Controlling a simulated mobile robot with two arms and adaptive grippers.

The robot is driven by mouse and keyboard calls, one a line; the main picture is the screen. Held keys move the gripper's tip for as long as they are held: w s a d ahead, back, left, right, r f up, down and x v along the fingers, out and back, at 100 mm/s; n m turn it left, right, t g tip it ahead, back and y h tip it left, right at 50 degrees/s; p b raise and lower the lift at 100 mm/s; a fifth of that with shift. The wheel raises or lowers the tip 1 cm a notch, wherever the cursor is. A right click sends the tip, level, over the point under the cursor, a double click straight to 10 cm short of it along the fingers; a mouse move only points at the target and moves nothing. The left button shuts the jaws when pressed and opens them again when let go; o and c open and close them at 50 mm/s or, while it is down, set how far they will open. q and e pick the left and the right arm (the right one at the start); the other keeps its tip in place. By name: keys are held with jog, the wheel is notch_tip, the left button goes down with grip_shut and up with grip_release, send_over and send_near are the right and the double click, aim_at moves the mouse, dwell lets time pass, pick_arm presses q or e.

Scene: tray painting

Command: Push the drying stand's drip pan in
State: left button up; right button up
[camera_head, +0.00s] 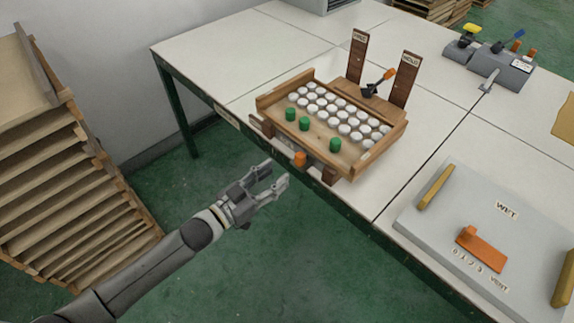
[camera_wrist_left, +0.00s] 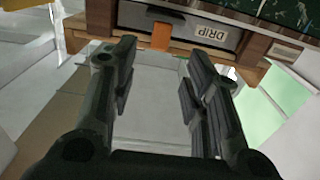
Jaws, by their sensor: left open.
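The wooden drying stand (camera_head: 357,170) sits near the table's front edge, holding rows of white round pieces and three green ones. Its drip pan shows in the left wrist view as a grey front (camera_wrist_left: 228,38) under the stand, near a "DRIP" label. An orange tab (camera_head: 300,159) is at the pan's front; it also shows in the left wrist view (camera_wrist_left: 161,37). How far the pan sticks out is hard to tell. My left gripper (camera_head: 277,175) is open and empty, just in front of the orange tab and apart from it. My right gripper is not in view.
The white table (camera_head: 300,45) has a dark green frame. A grey box (camera_head: 420,222) marked "WET" with an orange handle stands at the right. Two upright brown posts and an orange-handled tool are behind the stand. A wooden rack (camera_head: 70,190) stands at the left.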

pick_arm(q)
jog(key=shift+v, duration=1.4)
jog(key=shift+f, duration=0.1)
